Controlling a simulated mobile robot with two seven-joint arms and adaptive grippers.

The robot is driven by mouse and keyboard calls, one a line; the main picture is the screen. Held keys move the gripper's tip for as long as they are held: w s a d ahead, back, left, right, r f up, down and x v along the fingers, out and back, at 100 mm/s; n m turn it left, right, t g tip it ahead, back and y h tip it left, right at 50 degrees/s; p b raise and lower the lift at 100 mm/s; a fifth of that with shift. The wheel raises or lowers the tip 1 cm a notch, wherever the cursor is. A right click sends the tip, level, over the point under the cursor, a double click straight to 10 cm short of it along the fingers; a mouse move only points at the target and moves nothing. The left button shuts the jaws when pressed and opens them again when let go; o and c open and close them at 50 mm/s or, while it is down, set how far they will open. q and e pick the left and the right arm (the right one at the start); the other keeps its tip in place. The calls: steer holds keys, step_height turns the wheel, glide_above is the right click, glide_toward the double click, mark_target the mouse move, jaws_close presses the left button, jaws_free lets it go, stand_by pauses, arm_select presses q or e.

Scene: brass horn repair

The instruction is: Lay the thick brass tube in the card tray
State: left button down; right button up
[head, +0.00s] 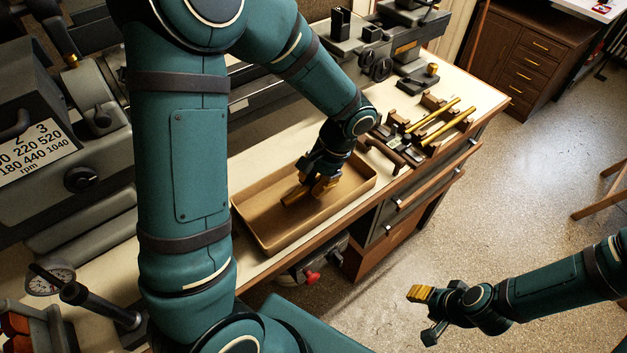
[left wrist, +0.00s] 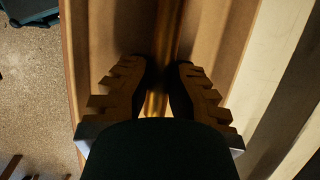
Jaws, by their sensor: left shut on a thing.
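The thick brass tube (head: 291,198) is in my left gripper (head: 318,184), low inside the card tray (head: 262,240). In the left wrist view the tube (left wrist: 168,35) runs lengthwise between the two stepped fingers of my left gripper (left wrist: 160,90), with the tray floor (left wrist: 110,40) close beneath. I cannot tell whether the tube touches the floor. The fingers and palm hide part of it. My right gripper (head: 426,314) is over the floor at the lower right, away from the bench, with its fingers apart and nothing between them.
Two more brass tubes (head: 434,119) lie on a dark wooden rack (head: 436,102) right of the tray, with small dark blocks nearby. A lathe (head: 80,178) stands along the back and left. The bench's front edge runs just past the tray.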

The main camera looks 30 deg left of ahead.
arm_select(q)
steer(key=shift+f+b, duration=0.5)
steer(key=shift+f, duration=0.2)
steer(key=shift+c, duration=1.7)
jaws_free()
steer(key=shift+r+p, duration=2.45)
steer(key=shift+r, duration=0.5)
steer(key=shift+r+p, duration=0.9)
steer(key=shift+r, duration=0.25)
steer(key=shift+f, duration=0.1)
